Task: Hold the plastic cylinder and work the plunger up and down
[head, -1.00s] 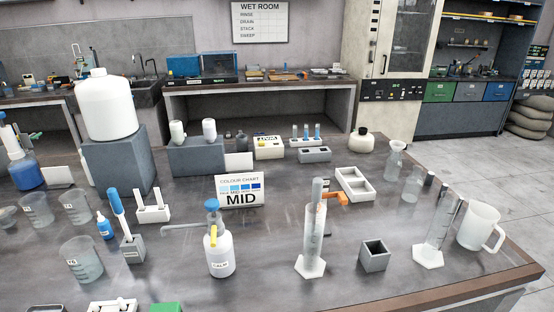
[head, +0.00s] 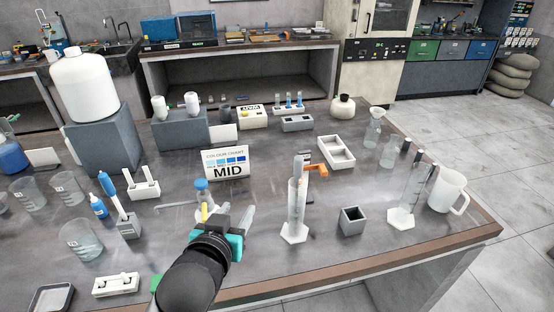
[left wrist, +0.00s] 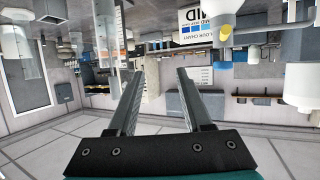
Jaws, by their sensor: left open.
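The clear plastic cylinder (head: 297,208) stands upright on a white hexagonal base near the middle front of the bench in the head view. A grey plunger part (head: 300,166) shows at its top, beside an orange piece (head: 316,169). My left gripper (head: 236,214) is open and empty, left of the cylinder and apart from it. It covers most of the pump bottle (head: 202,190). In the left wrist view its two fingers (left wrist: 157,75) stand apart with nothing between them. My right gripper is not in view.
A grey square holder (head: 352,222) stands right of the cylinder. A second clear cylinder (head: 411,195) and a white jug (head: 447,191) stand further right. The colour chart (head: 227,163) reads MID behind. Beakers and a droppers' stand occupy the left. Bare bench lies in front of the cylinder.

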